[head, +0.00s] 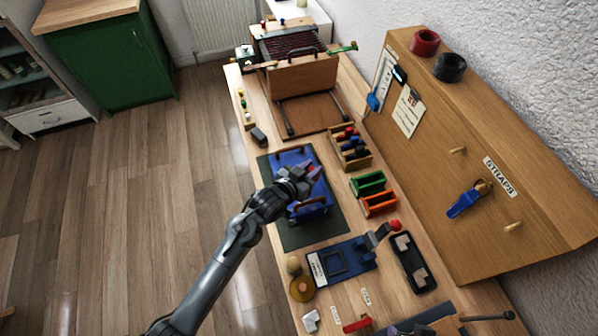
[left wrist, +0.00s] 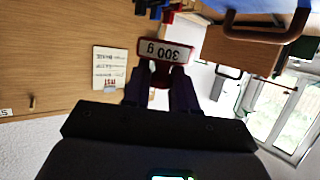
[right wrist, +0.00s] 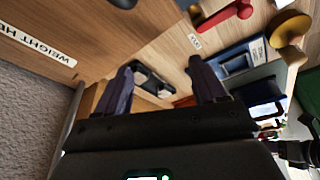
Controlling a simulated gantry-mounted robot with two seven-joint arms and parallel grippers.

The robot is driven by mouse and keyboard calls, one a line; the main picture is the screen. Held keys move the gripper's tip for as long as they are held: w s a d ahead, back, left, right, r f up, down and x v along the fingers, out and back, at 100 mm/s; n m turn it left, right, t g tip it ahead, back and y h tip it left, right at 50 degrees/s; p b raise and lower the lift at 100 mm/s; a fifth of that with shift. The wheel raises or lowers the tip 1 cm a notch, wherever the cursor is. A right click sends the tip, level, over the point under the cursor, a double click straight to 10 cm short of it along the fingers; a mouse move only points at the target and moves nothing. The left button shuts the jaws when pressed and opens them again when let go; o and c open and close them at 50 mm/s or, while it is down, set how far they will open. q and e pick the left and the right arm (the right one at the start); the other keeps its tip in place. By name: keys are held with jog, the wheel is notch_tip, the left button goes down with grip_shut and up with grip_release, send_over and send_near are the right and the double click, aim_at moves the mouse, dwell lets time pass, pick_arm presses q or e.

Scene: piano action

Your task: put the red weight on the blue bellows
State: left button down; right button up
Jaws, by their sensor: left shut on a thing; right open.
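The blue bellows (head: 285,160) lies on a dark green mat on the bench in the head view, with brown handles at its ends. My left gripper (head: 306,178) is over it and hides part of its middle. The left gripper is shut on the red weight (left wrist: 167,50), whose white label reads "300 g" upside down in the left wrist view. In the head view a reddish bit of the weight (head: 315,171) shows at the fingertips. I cannot tell whether it touches the bellows. My right gripper (right wrist: 162,86) is open and empty in the right wrist view, and outside the head view.
A wooden rack of coloured items (head: 349,147), a green bin (head: 368,184) and an orange bin (head: 380,204) stand right of the mat. A blue press-like device (head: 341,262) and black tray (head: 413,263) lie nearer. A wooden pegboard (head: 470,150) rises along the wall.

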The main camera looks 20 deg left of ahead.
pick_arm(q)
jog(key=a+f, duration=0.1)
jog(key=w+a, duration=0.1)
jog(key=w+a+f, duration=0.1)
jog(key=a, duration=0.1)
jog(key=shift+f, duration=0.35)
jog(key=shift+a+f, duration=0.1)
jog(key=shift+f, duration=1.85)
jog(key=c, duration=1.4)
grip_release()
jog(key=shift+s+f, duration=0.1)
jog(key=shift+f, duration=0.15)
jog(key=o, duration=0.5)
